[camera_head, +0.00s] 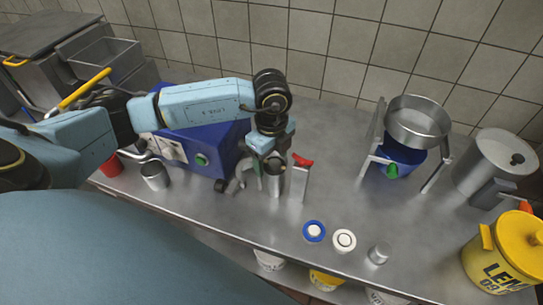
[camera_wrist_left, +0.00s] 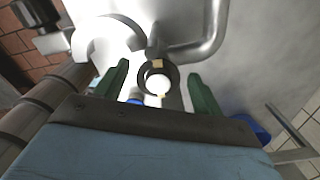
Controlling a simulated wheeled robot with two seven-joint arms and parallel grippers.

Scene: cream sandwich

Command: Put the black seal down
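A dark ring that looks like the black seal (camera_wrist_left: 146,73) shows between my left fingers in the left wrist view, with a bright round middle. My left gripper (camera_head: 273,165) points down over a metal cylinder (camera_head: 274,185) on the steel counter. Its green fingers (camera_wrist_left: 161,88) stand apart on either side of the ring, with a visible gap on each side. I cannot tell whether the ring rests on the cylinder or is part of its top. In the head view the arm and gripper hide most of it. My right gripper is not in view.
A blue machine (camera_head: 205,150) stands behind the left arm. A red-topped metal post (camera_head: 299,180) is close right of the gripper. A blue-ringed disc (camera_head: 314,231), a white disc (camera_head: 344,240) and a small metal cylinder (camera_head: 379,253) lie nearer the front edge. Between these and the bowl stand (camera_head: 417,122) is free room.

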